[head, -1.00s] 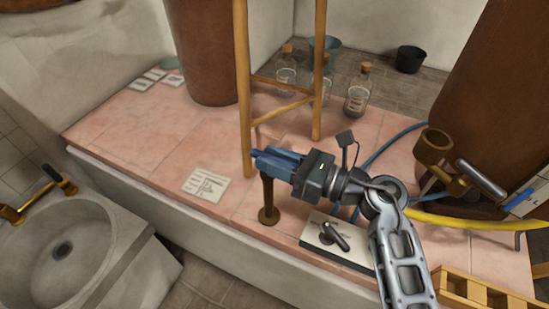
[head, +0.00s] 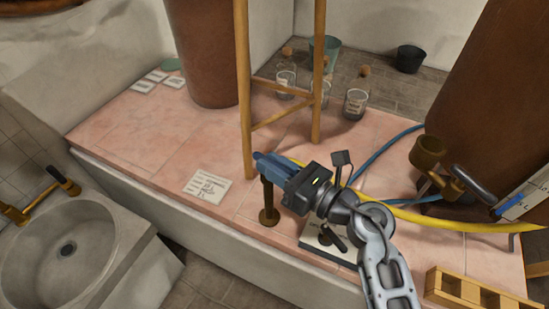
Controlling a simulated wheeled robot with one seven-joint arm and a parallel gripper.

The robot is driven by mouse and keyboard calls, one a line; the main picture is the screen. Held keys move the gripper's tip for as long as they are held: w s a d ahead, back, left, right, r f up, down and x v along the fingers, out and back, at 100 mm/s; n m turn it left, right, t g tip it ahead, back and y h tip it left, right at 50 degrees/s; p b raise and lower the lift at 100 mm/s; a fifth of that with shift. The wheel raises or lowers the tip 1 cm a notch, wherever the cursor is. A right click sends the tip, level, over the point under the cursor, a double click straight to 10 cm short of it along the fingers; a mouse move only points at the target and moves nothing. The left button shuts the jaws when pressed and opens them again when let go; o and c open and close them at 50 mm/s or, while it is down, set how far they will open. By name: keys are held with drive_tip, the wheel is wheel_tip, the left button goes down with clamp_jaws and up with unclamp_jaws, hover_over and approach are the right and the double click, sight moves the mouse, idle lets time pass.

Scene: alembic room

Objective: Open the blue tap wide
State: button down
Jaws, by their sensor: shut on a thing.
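The tap stands on a short brown post (head: 269,205) near the front edge of the pink tiled ledge. My gripper (head: 272,164) is at the top of this post, reaching in from the right. Its jaws are shut on the blue tap, which is largely hidden. The blue of the fingers and of the handle is hard to tell apart, so the handle's exact angle cannot be told.
A wooden ladder-like stand (head: 243,100) rises just behind the gripper. A yellow hose (head: 440,221) and a blue hose (head: 385,146) run to the right. A white plate with a dark lever (head: 331,238) lies under my arm. Clear pink tiles (head: 140,125) lie left.

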drive_tip(key=m+t+h, duration=0.1)
drive_tip(key=m+t+h+p, duration=0.1)
drive_tip(key=t+p, duration=0.1)
drive_tip(key=shift+s+a+r+m+h, duration=0.15)
drive_tip(key=shift+s+a+m+h, duration=0.1)
drive_tip(key=shift+s+m+h, duration=0.15)
drive_tip(key=shift+a+m+t+h+p, duration=0.1)
drive_tip(key=shift+m+t+h+p, duration=0.75)
drive_tip(key=shift+m+t+h, duration=0.65)
drive_tip(key=shift+m+h, duration=0.1)
drive_tip(key=shift+h, duration=0.3)
drive_tip(key=shift+a+m+t+h+p, duration=0.2)
drive_tip(key=shift+m+t+h+p, duration=0.4)
drive_tip(key=shift+h, duration=0.4)
drive_tip(key=shift+m+h, duration=0.4)
drive_tip(key=shift+h, duration=0.2)
drive_tip(key=shift+a+m+t+h, duration=0.15)
drive_tip(key=shift+m+h, duration=0.8)
drive_tip(key=shift+h, duration=0.45)
drive_tip(key=shift+a+m+t+h, duration=0.15)
drive_tip(key=shift+m+h, duration=0.75)
drive_tip(key=shift+h, duration=0.5)
drive_tip(key=shift+a+m+t+h, duration=0.1)
drive_tip(key=shift+a+m+h, duration=0.05)
drive_tip(key=shift+m+h, duration=1.05)
drive_tip(key=shift+h, duration=0.5)
